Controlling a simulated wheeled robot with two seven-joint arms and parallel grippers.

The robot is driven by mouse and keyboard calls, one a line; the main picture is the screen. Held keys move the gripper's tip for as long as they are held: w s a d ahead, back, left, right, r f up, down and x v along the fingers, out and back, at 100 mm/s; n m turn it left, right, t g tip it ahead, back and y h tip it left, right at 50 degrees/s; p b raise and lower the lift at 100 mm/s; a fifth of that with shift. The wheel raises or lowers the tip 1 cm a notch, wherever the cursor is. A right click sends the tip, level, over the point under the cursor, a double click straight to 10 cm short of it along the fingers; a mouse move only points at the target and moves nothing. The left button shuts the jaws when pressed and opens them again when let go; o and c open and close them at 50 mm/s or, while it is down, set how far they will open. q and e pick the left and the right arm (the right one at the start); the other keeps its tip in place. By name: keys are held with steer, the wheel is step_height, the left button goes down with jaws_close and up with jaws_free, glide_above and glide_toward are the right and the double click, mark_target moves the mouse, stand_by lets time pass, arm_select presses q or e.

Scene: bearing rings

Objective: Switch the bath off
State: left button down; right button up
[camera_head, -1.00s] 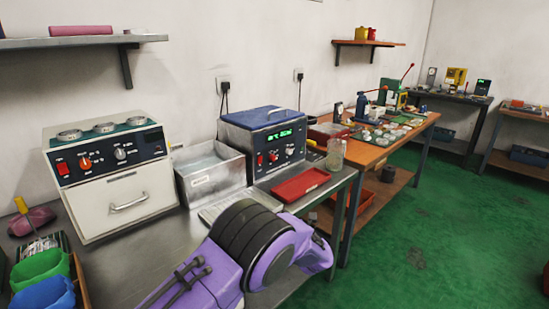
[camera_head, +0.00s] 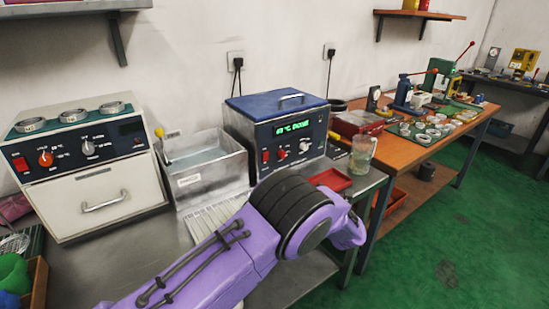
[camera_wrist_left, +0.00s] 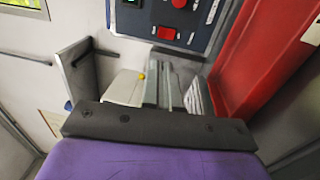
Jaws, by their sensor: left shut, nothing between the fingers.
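The bath (camera_head: 245,122) is a metal box with a blue lid on the bench in the head view. Its dark front panel has a lit green display (camera_head: 292,127), a red switch (camera_head: 266,156) and knobs. In the left wrist view the panel (camera_wrist_left: 140,20) fills the top, with a red control (camera_wrist_left: 166,33) on its lower edge. My left gripper (camera_wrist_left: 168,92) is shut and empty, below and apart from the panel in that view. In the head view my purple left arm crosses in front of the bench and hides the gripper. My right gripper is out of view.
An open metal tub (camera_head: 212,180) stands left of the bath, beside a white oven-like unit (camera_head: 85,185). A red tray (camera_head: 331,179) lies at the bath's front right, near a glass jar (camera_head: 361,155). Green floor is clear at right.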

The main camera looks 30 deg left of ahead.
mark_target(266, 154)
arm_select(q)
steer(key=shift+w+a, duration=0.15)
steer(key=shift+a, duration=0.15)
steer(key=p+x, duration=0.2)
steer(key=x, duration=1.1)
steer(key=shift+w+a+f+p, duration=0.1)
steer(key=shift+w+a+p, duration=0.05)
steer(key=shift+a+p, duration=0.15)
